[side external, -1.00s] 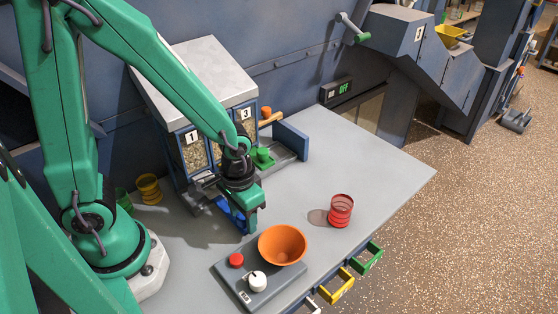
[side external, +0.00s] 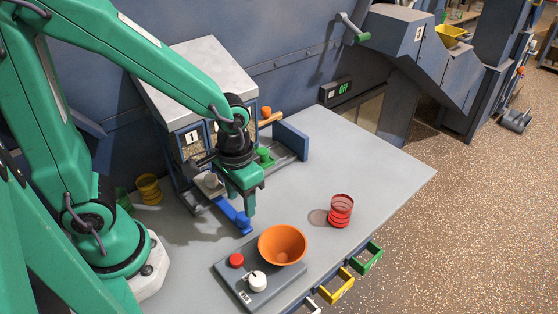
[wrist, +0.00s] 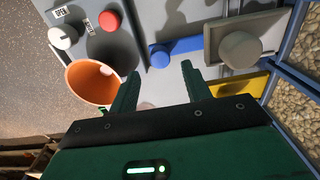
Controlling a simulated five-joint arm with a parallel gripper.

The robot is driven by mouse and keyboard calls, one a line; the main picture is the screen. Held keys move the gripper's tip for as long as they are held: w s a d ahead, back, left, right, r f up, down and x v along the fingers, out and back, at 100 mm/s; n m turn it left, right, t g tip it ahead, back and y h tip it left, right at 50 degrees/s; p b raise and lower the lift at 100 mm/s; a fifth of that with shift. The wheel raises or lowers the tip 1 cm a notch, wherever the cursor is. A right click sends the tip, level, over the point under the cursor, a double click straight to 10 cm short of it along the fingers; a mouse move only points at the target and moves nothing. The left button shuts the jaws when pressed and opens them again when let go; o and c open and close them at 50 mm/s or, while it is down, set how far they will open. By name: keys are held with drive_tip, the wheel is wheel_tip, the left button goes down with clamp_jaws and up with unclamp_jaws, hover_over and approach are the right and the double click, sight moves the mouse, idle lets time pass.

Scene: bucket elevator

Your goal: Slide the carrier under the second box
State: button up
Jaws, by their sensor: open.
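A grey plate with a round grey knob, which looks like the carrier (side external: 211,182), sits at the front of the boxes near the box marked 1 (side external: 192,138). The plate and knob also show at the upper right of the wrist view (wrist: 240,48). A blue bar (side external: 235,216) sticks out beside it toward the table front. My gripper (side external: 250,208) is open and empty, above the table to the right of the knob and apart from it. My gripper and wrist hide the second box's front in the side view.
An orange bowl (side external: 282,245) stands by a panel with a red button (side external: 236,260) and a white knob (side external: 258,281). A red cup (side external: 341,210) stands to the right. A green knob (side external: 264,155) and blue end block (side external: 290,139) lie beyond my gripper.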

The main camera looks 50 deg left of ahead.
wheel_tip(320, 180, up, 6)
idle(0.8)
